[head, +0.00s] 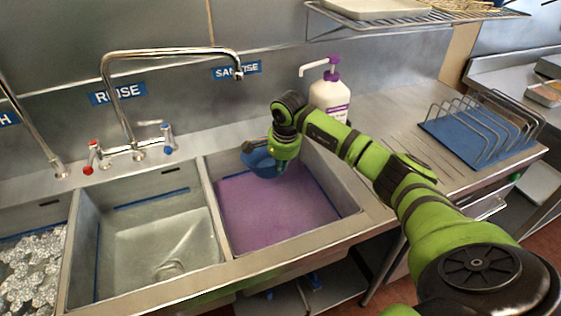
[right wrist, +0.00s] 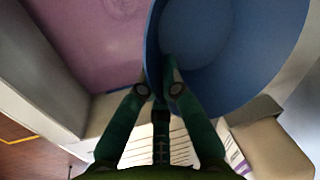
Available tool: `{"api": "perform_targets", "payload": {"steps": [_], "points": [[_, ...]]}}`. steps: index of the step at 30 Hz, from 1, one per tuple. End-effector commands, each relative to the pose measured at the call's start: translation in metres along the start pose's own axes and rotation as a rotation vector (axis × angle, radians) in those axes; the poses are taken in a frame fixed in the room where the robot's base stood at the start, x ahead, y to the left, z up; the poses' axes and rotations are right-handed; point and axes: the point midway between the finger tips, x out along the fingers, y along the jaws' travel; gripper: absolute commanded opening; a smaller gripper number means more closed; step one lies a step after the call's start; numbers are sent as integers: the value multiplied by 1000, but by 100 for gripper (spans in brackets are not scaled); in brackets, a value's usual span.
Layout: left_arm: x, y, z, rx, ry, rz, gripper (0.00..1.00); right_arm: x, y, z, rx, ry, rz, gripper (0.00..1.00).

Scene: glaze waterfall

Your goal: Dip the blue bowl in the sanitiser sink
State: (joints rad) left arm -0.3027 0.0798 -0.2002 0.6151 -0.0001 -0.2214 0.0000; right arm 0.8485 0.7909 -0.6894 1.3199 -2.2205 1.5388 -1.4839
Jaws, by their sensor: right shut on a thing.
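The blue bowl (head: 257,163) is held at the back left of the sanitiser sink (head: 272,212), which holds purple liquid. My right gripper (head: 279,164) is shut on the bowl's rim. In the right wrist view the bowl (right wrist: 235,45) fills the upper right, tilted, with one finger inside the rim and one outside. The purple liquid (right wrist: 95,40) shows to its left. The bowl appears to be above the liquid; I cannot tell whether its lower edge touches. The gripper hides part of the bowl in the head view. My left gripper is not in view.
The rinse sink (head: 150,245) is left of the purple one, and a sink of foam (head: 35,270) is farther left. A tap (head: 170,52) arches above. A white pump bottle (head: 330,93) stands behind my right arm. A blue rack (head: 480,135) sits on the right counter.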

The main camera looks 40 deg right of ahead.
Motion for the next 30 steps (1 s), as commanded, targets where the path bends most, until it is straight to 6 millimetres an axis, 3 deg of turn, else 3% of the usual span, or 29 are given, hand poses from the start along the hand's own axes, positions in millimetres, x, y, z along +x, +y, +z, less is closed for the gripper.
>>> {"api": "perform_targets", "payload": {"steps": [7,30], "points": [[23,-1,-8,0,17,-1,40,34,7,3,0,-2,0,0],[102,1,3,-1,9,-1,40,125,25,10,0,1,0,0]]}}
